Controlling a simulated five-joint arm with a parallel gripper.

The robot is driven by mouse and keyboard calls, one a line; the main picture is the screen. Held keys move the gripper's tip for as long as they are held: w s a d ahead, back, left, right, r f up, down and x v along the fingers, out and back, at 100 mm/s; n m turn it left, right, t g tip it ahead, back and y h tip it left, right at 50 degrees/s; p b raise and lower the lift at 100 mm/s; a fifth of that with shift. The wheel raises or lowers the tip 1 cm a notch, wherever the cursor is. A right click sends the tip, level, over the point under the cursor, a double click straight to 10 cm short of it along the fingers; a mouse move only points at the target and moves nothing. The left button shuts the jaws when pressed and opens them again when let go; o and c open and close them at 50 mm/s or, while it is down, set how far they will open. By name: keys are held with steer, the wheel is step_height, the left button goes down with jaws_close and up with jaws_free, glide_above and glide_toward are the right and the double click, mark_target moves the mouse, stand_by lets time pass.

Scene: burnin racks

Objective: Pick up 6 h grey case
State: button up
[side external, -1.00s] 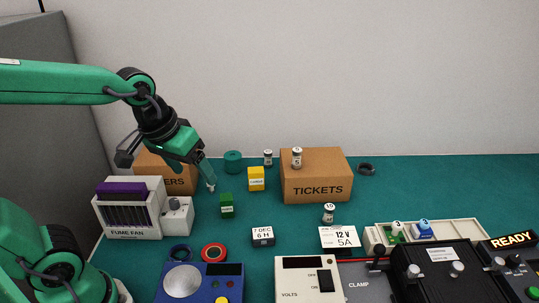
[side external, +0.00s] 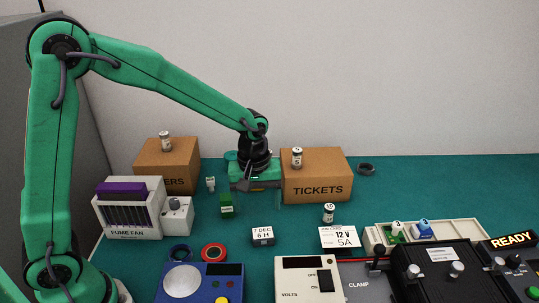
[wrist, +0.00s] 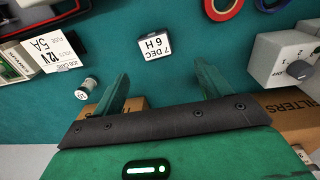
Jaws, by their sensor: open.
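The 6 h grey case (side external: 263,236) is a small dark grey block with a white top label reading "7 DEC 6 H". It lies on the teal mat, in front of the tickets box in the side view. In the wrist view the case (wrist: 154,47) sits beyond my fingertips, between their directions, with its label turned. My gripper (wrist: 163,75) is open and empty, its two green fingers apart. In the side view my gripper (side external: 260,192) hangs above the mat, behind and above the case, not touching it.
The tickets box (side external: 318,186) with a vial on top is close on the right. A red tape ring (side external: 214,252), a voltage meter (side external: 307,280) and a 12 V 5 A card (side external: 340,237) lie around the case.

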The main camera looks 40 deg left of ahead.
mark_target(263, 233)
steer(key=shift+w+d+f+n, duration=0.15)
steer(key=shift+w+f, duration=0.05)
steer(key=shift+f, duration=0.25)
steer(key=shift+w+d+f+n, duration=0.15)
steer(key=shift+d+f+n, duration=0.05)
steer(key=shift+f, duration=0.3)
steer(key=shift+w+d+f+n, duration=0.15)
steer(key=shift+w+f, duration=0.05)
steer(key=shift+f, duration=0.25)
steer(key=shift+f, duration=1.3)
steer(key=shift+f, duration=0.1)
steer(key=shift+s+f, duration=0.15)
steer(key=shift+f, duration=2.3)
steer(key=c, duration=1.1)
